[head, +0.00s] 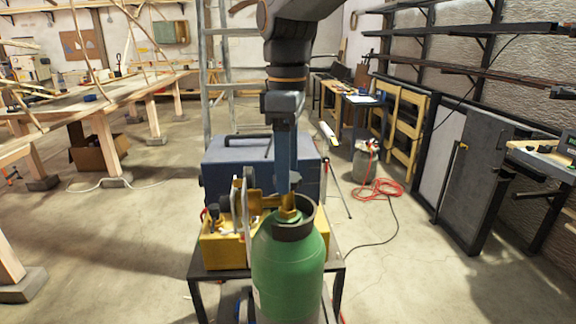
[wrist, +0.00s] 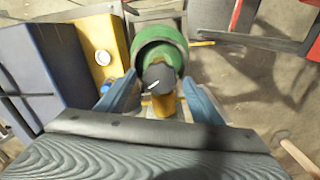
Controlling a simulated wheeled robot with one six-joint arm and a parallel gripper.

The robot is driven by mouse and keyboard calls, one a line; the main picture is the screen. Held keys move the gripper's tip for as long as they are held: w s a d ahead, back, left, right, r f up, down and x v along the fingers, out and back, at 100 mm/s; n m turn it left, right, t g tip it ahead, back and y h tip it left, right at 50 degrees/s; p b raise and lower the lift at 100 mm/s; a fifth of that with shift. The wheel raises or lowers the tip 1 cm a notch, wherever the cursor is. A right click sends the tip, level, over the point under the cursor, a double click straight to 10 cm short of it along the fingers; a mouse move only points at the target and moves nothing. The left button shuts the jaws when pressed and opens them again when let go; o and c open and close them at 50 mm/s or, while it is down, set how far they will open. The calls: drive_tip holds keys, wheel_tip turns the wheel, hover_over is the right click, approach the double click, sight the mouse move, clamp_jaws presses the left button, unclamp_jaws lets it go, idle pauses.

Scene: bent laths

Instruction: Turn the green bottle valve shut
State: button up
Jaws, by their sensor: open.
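The green bottle (head: 287,265) stands upright at the front centre, with a dark collar around its top. Its brass valve (head: 289,212) shows inside the collar. In the wrist view the bottle (wrist: 172,46) is seen from above, with the valve's dark round knob (wrist: 158,75), which bears a white mark, and brass body (wrist: 164,105). My gripper (head: 284,188) points down just above the valve. In the wrist view my gripper (wrist: 161,80) is open, one finger on each side of the knob. I cannot tell whether either finger touches it.
A yellow toolbox (head: 222,250) and a blue case (head: 215,170) stand close behind the bottle on a dark low table (head: 340,266). A grey canister (head: 364,162) and a red hose (head: 377,190) are farther right. The floor on both sides is mostly clear.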

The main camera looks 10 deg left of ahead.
drive_tip(key=shift+f, duration=0.25)
drive_tip(key=c, duration=1.1)
drive_tip(key=shift+o, duration=0.2)
